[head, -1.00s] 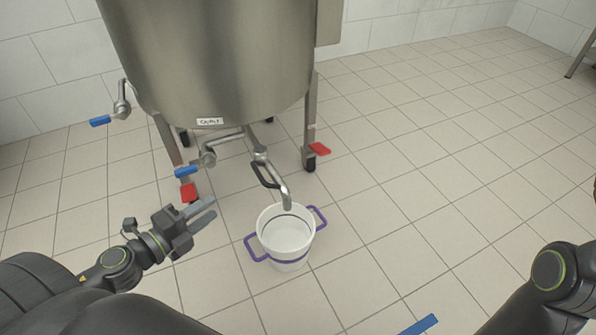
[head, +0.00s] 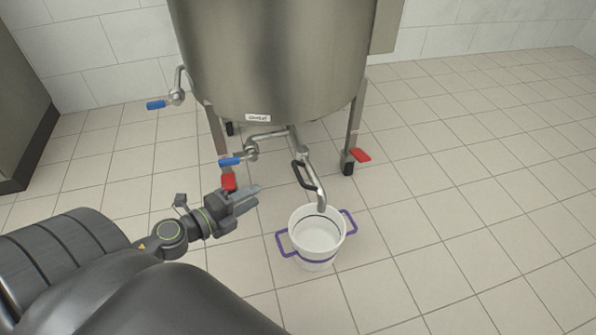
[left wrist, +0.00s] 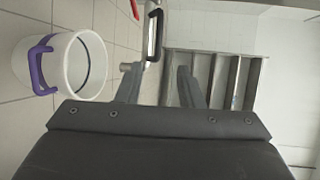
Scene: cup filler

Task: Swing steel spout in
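The steel spout (head: 314,184) slants down from under the tank, with a black loop handle (head: 298,174) on its side. Its lower end is over the white bucket (head: 318,255), which has purple handles. My left gripper (head: 257,193) is left of the spout and bucket, empty and apart from both. In the left wrist view its two fingers (left wrist: 158,88) stand apart with a gap between them. The black loop handle (left wrist: 159,32) shows beyond the fingertips there, and the bucket (left wrist: 97,85) is at the left. My right gripper is out of view.
A dark cabinet (head: 22,110) is at the far left. The tiled floor on the right is clear.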

